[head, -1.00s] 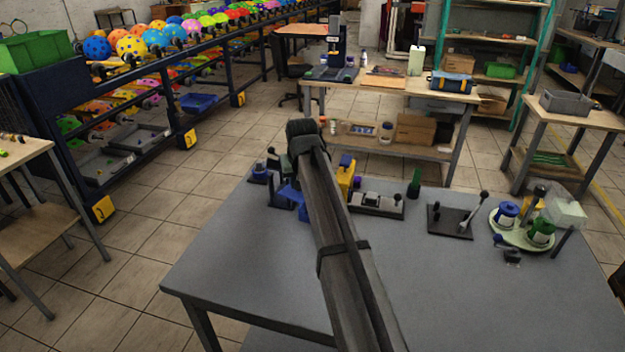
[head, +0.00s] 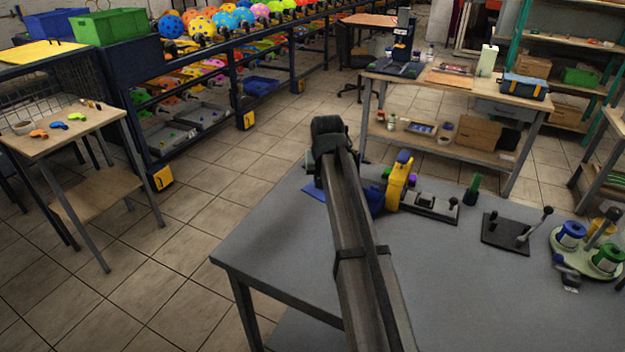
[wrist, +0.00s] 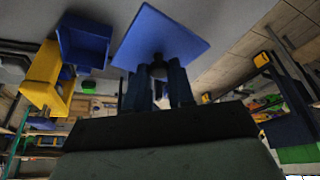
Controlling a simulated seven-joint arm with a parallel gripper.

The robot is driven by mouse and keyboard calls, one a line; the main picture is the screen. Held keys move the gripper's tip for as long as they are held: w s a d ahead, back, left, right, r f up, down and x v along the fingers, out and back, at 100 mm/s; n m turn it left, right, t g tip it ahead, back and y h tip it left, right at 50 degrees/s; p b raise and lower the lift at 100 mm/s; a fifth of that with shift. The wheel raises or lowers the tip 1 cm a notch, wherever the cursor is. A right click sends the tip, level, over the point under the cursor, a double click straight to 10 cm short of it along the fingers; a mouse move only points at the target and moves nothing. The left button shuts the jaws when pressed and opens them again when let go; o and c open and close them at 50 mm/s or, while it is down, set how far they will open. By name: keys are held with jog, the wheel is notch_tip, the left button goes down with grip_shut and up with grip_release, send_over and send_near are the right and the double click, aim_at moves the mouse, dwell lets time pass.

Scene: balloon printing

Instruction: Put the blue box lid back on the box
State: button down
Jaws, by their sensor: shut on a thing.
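The blue box lid (wrist: 160,38) is a flat square plate in the wrist view. My gripper (wrist: 159,74) is shut on the dark knob at its middle. In the head view part of the lid (head: 313,190) shows left of my arm; my fingers are hidden there. The blue box (wrist: 83,42) is open and empty-looking, just left of the lid in the wrist view, with a narrow gap between them. In the head view the box (head: 374,201) is partly hidden behind my arm. The lid is beside the box, not over it.
A yellow device (head: 400,178) stands close beside the box, on the grey table (head: 290,250). A black lever fixture (head: 508,236) and a round green stand (head: 575,262) with spools are farther right. The table's front left is clear.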

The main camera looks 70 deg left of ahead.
jog(key=w+f+n, duration=0.1)
jog(key=w+n, duration=0.1)
jog(key=w, duration=1.3)
jog(key=shift+g, duration=0.4)
jog(key=shift+f, duration=2.4)
jog(key=shift+f, duration=0.7)
dwell(1.2)
jog(key=c, duration=0.9)
grip_release()
jog(key=shift+d+r, duration=0.1)
jog(key=v, duration=1.3)
jog(key=shift+d+r, duration=0.25)
